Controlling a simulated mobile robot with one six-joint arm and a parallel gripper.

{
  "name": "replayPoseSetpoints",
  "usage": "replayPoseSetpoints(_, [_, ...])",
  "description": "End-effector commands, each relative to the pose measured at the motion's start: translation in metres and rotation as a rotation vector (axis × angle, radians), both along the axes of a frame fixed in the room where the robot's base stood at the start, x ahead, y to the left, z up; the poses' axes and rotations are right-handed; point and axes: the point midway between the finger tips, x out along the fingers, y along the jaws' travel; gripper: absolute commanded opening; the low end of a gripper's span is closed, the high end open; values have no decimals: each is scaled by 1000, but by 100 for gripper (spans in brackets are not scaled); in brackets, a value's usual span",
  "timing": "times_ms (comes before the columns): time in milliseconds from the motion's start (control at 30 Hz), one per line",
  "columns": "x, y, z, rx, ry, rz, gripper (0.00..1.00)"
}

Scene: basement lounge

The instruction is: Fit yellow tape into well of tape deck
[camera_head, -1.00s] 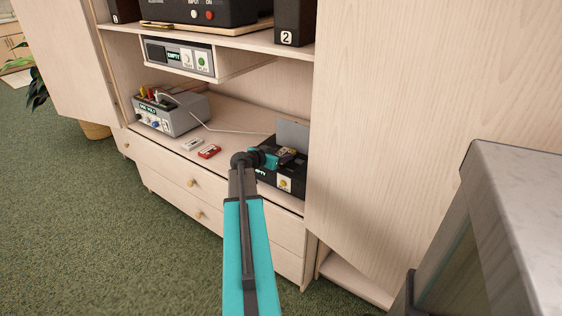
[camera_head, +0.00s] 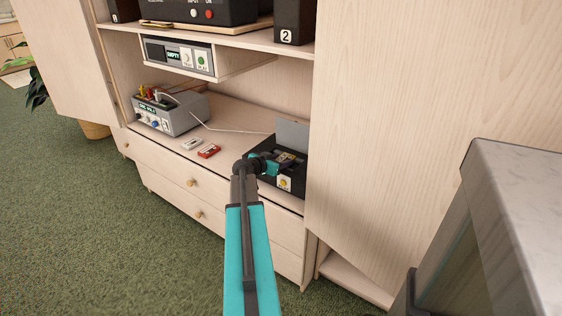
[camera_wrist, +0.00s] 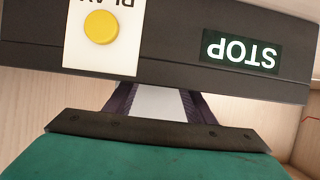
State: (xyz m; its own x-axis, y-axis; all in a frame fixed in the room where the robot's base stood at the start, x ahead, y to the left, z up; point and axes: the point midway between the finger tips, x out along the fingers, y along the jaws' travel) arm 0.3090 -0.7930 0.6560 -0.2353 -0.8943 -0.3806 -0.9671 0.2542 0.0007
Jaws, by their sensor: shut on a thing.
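The black tape deck (camera_head: 262,184) stands on the cabinet shelf with its grey lid (camera_head: 292,133) raised. My gripper (camera_head: 281,160) reaches over the open deck and is shut on the yellow tape (camera_head: 288,156), at the well. The tape is small there and partly hidden by the gripper, so its exact seating cannot be told. In the wrist view the deck's front (camera_wrist: 170,50) appears upside down, with a yellow PLAY button (camera_wrist: 101,27) and a display (camera_wrist: 241,51) reading STOP. The fingers (camera_wrist: 160,100) pass behind its edge, and the tape is hidden.
A red cassette (camera_head: 209,151) and a white cassette (camera_head: 191,144) lie on the shelf left of the deck. A grey box with knobs (camera_head: 170,113) stands farther left, with a pale cable running right. A cabinet panel (camera_head: 420,120) rises close to the deck's right.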

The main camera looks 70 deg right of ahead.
Motion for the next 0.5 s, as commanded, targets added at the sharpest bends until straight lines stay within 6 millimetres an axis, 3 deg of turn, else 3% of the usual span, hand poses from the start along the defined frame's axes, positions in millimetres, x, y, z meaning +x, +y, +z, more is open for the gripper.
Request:
replayPoseSetpoints(33, [0,0,-1,0,0,0,27])
replayPoseSetpoints(67, [0,0,-1,0,0,0,55])
replayPoseSetpoints(133, [0,0,0,0,0,0,66])
replayPoseSetpoints(500, [0,0,0,0,0,0,68])
